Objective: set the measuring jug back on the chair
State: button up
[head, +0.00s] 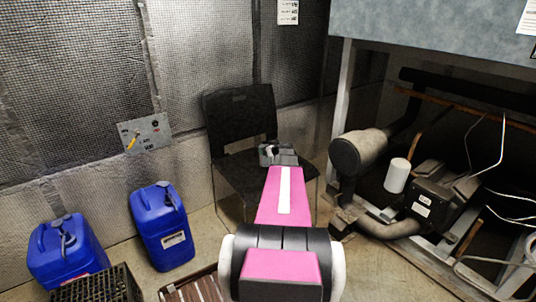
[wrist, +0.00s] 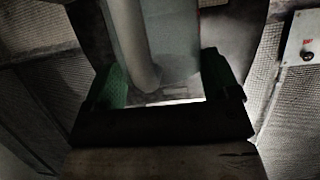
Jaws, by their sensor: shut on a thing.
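The black chair (head: 240,108) stands against the padded wall in the middle of the head view. My gripper (head: 278,154) is at the end of my pink arm, in front of the chair's back and over its seat area. In the wrist view my gripper (wrist: 163,88) has its greenish finger pads on both sides of a pale grey, see-through thing, which I take as the measuring jug (wrist: 178,40); it is shut on it. In the head view the jug is mostly hidden by the gripper. I cannot tell whether the jug touches the seat.
Two blue canisters (head: 162,228) (head: 68,255) stand at the left, near a black crate (head: 98,287). A compressor rack (head: 341,90) with pipes and a motor (head: 440,193) fills the right. A wall switch panel (head: 145,132) is left of the chair.

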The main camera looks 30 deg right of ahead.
jog(key=shift+f, duration=1.2)
jog(key=o, duration=1.2)
jog(key=shift+f, duration=0.1)
